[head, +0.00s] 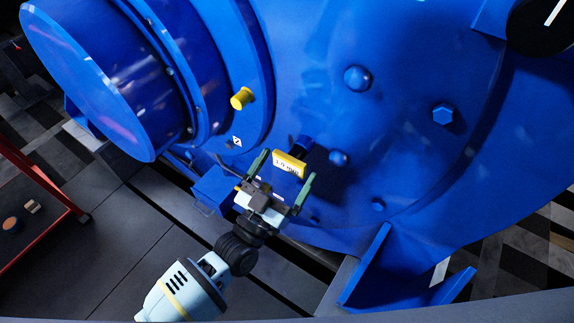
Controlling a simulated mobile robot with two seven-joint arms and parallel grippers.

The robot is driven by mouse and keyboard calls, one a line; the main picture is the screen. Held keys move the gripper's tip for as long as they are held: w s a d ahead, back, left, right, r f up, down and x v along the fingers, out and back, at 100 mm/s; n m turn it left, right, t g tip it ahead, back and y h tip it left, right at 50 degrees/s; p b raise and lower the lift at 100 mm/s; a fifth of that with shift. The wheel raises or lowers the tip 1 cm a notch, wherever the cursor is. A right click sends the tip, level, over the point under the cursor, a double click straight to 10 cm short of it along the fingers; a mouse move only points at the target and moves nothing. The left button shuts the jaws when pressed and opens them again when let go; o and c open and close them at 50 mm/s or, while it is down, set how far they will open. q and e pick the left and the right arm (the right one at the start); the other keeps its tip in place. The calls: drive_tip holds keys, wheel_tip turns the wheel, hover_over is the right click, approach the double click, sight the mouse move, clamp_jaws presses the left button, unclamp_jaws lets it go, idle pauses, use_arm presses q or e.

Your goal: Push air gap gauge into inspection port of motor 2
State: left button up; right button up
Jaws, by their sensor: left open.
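The blue motor (330,70) fills most of the head view. A yellow labelled block (289,164), which looks like the air gap gauge, sits at the lower part of the motor face. Its far end meets a short dark blue stub (303,145), which looks like the inspection port; how deep it sits in it I cannot tell. My left gripper (287,166) is open, with its green fingers to either side of the yellow block. Contact between fingers and block is not clear. My right gripper is not in view.
A yellow round plug (242,98) sticks out of the motor higher up. Bolt heads (443,114) stud the face. A blue box (213,189) is just left of my gripper. A blue foot bracket (381,272) stands at lower right, and a red-framed cart (46,184) at far left.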

use_arm(q)
drive_tip(key=v, duration=0.6)
drive_tip(key=shift+s+b, duration=0.2)
drive_tip(key=shift+b, duration=0.15)
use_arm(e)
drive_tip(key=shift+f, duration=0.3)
use_arm(q)
drive_tip(key=shift+a+f, duration=0.1)
drive_tip(key=s+a+f+n+g+y+p, duration=0.1)
drive_tip(key=s+a+f+g+y+p, duration=0.2)
drive_tip(key=s+a, duration=0.3)
drive_tip(key=s+a+f+n+g+y+p, duration=0.2)
drive_tip(key=s+a, duration=0.4)
drive_tip(key=s, duration=0.6)
drive_tip(key=s+a+f+n+g+y+p, duration=0.2)
drive_tip(key=s+a+f+g+y+p, duration=0.2)
drive_tip(key=s, duration=0.5)
wheel_tip(320, 180, down, 3)
drive_tip(key=shift+s+a+r+y, duration=0.15)
drive_tip(key=shift+a+r+y, duration=0.1)
drive_tip(key=shift+a+y, duration=0.85)
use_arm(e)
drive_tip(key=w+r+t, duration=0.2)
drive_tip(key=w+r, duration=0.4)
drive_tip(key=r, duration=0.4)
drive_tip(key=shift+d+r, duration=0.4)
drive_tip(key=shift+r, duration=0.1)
